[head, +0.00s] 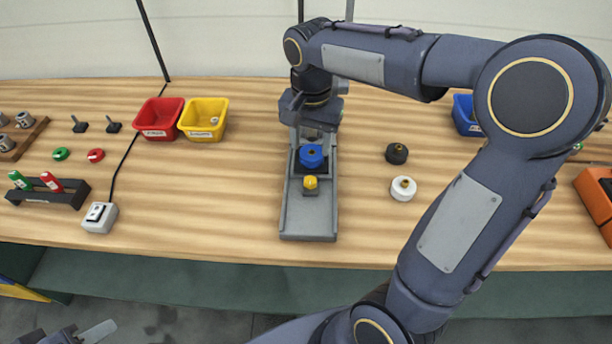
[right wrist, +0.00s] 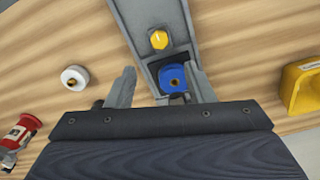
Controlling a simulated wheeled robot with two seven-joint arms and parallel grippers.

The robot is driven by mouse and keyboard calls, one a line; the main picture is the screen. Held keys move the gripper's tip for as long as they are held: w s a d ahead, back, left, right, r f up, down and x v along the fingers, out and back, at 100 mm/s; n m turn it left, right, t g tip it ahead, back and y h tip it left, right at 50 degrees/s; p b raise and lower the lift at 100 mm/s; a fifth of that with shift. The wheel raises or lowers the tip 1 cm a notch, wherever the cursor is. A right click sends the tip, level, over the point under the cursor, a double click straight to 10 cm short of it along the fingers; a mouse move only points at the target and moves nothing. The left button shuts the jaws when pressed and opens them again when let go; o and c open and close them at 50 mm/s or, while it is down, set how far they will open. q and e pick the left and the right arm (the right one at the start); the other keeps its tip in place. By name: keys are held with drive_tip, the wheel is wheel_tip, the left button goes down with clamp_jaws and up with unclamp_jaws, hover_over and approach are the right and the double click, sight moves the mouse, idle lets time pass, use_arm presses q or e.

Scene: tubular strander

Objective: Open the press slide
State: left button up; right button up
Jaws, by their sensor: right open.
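The press (head: 308,232) is a long grey channel on the bench, running from front to back. A blue round part (head: 311,156) on a dark block sits in it, with a yellow knob (head: 310,183) on a small plate in front. My right gripper (head: 315,116) is over the far end of the press, pointing down and partly hiding that end. In the right wrist view its fingers are open and apart, with the blue part (right wrist: 173,79) and yellow knob (right wrist: 158,40) showing beyond them. My left gripper only partly shows at the bottom left edge of the head view.
A red bin (head: 158,118) and yellow bin (head: 204,119) stand left of the press. A black round part (head: 397,153) and white one (head: 404,188) lie right of it. A switch box (head: 100,217) with a cable is at the left.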

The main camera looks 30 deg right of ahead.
sight(310, 180)
wheel_tip(310, 180, down, 11)
drive_tip(key=shift+f, duration=0.2)
drive_tip(key=shift+c, duration=0.5)
clamp_jaws()
